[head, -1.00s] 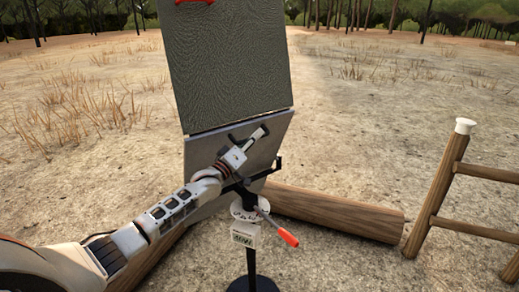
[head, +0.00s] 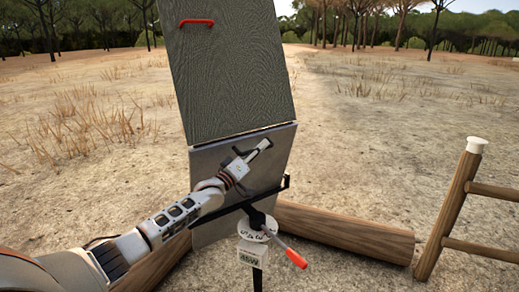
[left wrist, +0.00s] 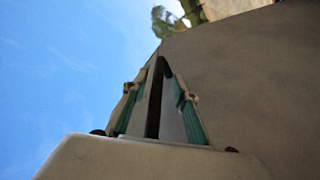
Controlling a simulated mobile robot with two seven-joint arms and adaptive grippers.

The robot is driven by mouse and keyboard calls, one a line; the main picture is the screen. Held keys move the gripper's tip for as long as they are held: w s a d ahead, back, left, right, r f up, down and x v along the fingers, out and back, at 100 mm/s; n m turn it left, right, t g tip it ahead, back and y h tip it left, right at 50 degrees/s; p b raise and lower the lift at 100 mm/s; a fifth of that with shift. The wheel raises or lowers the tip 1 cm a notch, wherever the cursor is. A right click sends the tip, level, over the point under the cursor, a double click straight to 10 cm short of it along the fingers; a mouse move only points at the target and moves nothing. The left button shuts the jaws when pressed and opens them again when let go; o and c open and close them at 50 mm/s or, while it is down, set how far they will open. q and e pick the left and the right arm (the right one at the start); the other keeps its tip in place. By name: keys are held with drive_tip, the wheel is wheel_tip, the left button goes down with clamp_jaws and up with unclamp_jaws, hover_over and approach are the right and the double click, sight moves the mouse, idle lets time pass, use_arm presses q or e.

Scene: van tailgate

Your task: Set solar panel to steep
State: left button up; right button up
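The folding solar panel stands upright, leaning slightly. Its dark textured upper part (head: 232,75) has a red handle (head: 197,22) near the top. Its plain grey lower part (head: 210,158) sits below a seam. Under it, a stand has a pale marked dial (head: 250,226), a 45W label (head: 252,257) and a lever with a red grip (head: 296,258) pointing down and right. My left gripper (head: 262,147) is in front of the grey lower part, above the lever. Its fingers look together and empty in the left wrist view (left wrist: 160,80). Contact with the panel is unclear. My right gripper is out of view.
A log (head: 350,232) lies behind the stand to the right. A wooden rail frame with a white-capped post (head: 450,205) stands at the far right. A black bar (head: 265,198) crosses the panel's lower part. Dry open ground surrounds it, with trees behind.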

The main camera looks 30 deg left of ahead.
use_arm(q)
drive_tip(key=shift+r, duration=0.1)
drive_tip(key=v, duration=1.2)
idle(0.5)
drive_tip(key=s+d+f+m+g, duration=0.2)
drive_tip(key=s+d+f, duration=0.3)
drive_tip(key=f, duration=0.3)
drive_tip(key=s+d+f+m+g, duration=0.1)
drive_tip(key=s+d+f+m, duration=0.1)
drive_tip(key=s+d+f, duration=0.45)
drive_tip(key=s+d+f+m+g, duration=0.15)
drive_tip(key=d+f, duration=0.25)
drive_tip(key=f, duration=0.5)
drive_tip(key=s+d+f+m+g, duration=0.2)
drive_tip(key=s+d+f, duration=0.2)
drive_tip(key=s, duration=0.7)
drive_tip(key=s+d+f+m+g+y, duration=0.1)
drive_tip(key=s+d+f+m+g, duration=0.2)
drive_tip(key=s+f, duration=0.6)
drive_tip(key=shift+s+d+f, duration=0.15)
drive_tip(key=shift+s+d, duration=0.65)
drive_tip(key=shift+s, duration=0.4)
